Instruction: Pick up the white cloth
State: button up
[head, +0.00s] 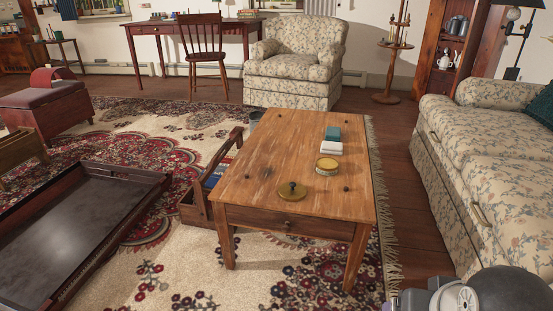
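A small white folded thing (331,147), which looks like the white cloth, lies flat on the wooden coffee table (262,165), toward its right edge. A teal block-like thing (333,133) lies just behind it. A round yellowish tin (327,166) stands just in front of it. Grey and black rounded parts at the bottom right corner look like my own arm. My gripper's fingers do not show, so I cannot see whether it holds anything.
A floral sofa (490,165) stands right, with a floor strip between. A wooden crate (196,210) touches or nearly touches the table's left side. A large dark tray (70,230) lies left.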

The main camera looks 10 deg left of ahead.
aim_at(327, 147)
jog(key=i+j, duration=0.25)
jog(key=i, duration=0.2)
jog(key=i+j, duration=0.3)
jog(key=i, duration=0.15)
jog(key=i+j, duration=0.25)
jog(key=i, duration=0.2)
